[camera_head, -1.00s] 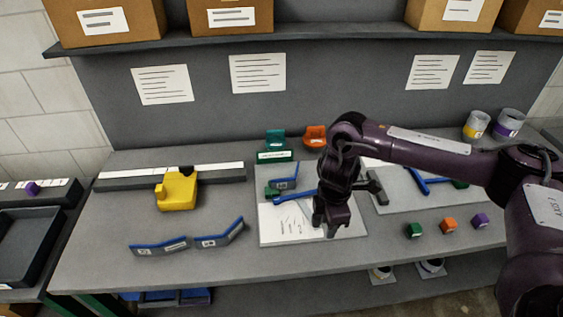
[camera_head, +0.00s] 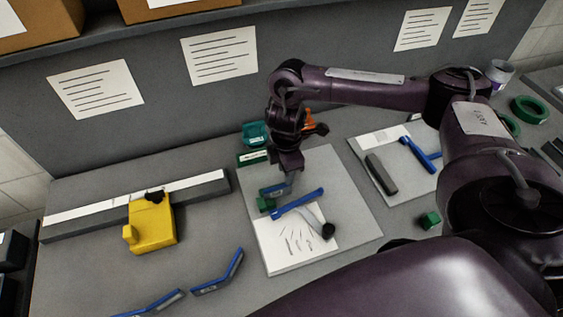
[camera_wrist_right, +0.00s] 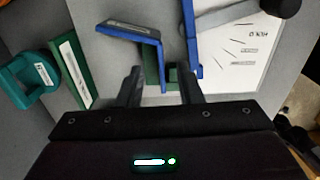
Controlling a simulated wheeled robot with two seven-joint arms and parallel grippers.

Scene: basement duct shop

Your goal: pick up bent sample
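A bent sample (camera_head: 277,190), a grey angled strip with blue edges, is on the grey board (camera_head: 350,215), partly hidden by my right gripper (camera_head: 287,178). In the right wrist view the bent sample (camera_wrist_right: 135,28) extends ahead of the gripper (camera_wrist_right: 160,72). Its fingers are apart, with the sample's near blue end and a green block (camera_wrist_right: 172,75) showing in the gap between them. I cannot tell whether the fingers touch either. Two more bent blue-edged strips lie at the front left, one (camera_head: 218,272) beside the other (camera_head: 150,303). My left gripper is not in view.
A blue bar gauge (camera_head: 297,203) with a grey arm lies beside the sample over a printed sheet (camera_head: 285,248). A teal holder (camera_head: 255,133) stands behind. A yellow block tool (camera_head: 152,222) sits on a long bar at left. A green cube (camera_head: 430,220) is at right.

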